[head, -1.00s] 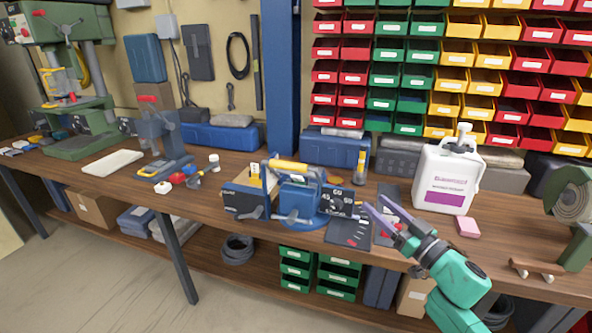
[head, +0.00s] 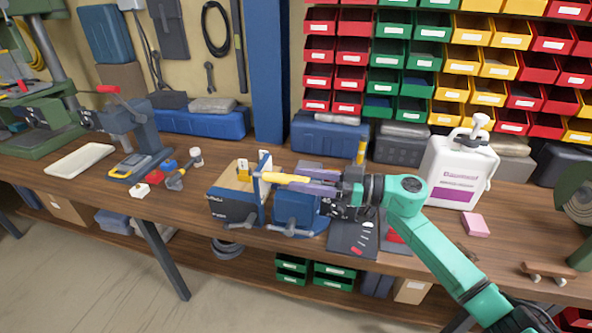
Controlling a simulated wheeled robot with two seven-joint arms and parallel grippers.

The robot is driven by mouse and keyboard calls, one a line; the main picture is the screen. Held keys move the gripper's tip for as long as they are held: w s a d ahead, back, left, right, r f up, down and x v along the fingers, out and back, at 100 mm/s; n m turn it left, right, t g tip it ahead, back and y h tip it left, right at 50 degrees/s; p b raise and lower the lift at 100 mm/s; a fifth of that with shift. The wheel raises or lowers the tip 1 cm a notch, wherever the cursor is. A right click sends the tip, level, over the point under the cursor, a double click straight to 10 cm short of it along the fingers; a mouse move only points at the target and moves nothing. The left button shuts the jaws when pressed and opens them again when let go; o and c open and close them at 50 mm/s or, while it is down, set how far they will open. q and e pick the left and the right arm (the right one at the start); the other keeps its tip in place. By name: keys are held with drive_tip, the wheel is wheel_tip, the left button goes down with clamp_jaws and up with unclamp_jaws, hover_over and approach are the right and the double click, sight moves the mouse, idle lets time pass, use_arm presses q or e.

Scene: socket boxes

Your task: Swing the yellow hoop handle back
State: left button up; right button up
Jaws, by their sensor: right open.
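The yellow hoop handle (head: 284,178) lies nearly level across the top of the blue machine (head: 291,212) on the workbench. The fingers and wrist hide the handle's right end and part of the machine. My left gripper is not in view.
The wooden workbench (head: 90,195) carries a dark mat (head: 352,240) to the machine's right. A white jug (head: 452,172) and a pink block (head: 475,225) stand further right. A blue toolbox (head: 329,136) is behind. Small tools lie to the left.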

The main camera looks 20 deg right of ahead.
drive_tip(key=shift+x, duration=0.75)
drive_tip(key=shift+a+r, duration=0.15)
drive_tip(key=shift+a, duration=0.1)
drive_tip(key=shift+s, duration=0.15)
drive_tip(key=shift+c, duration=0.3)
clamp_jaws()
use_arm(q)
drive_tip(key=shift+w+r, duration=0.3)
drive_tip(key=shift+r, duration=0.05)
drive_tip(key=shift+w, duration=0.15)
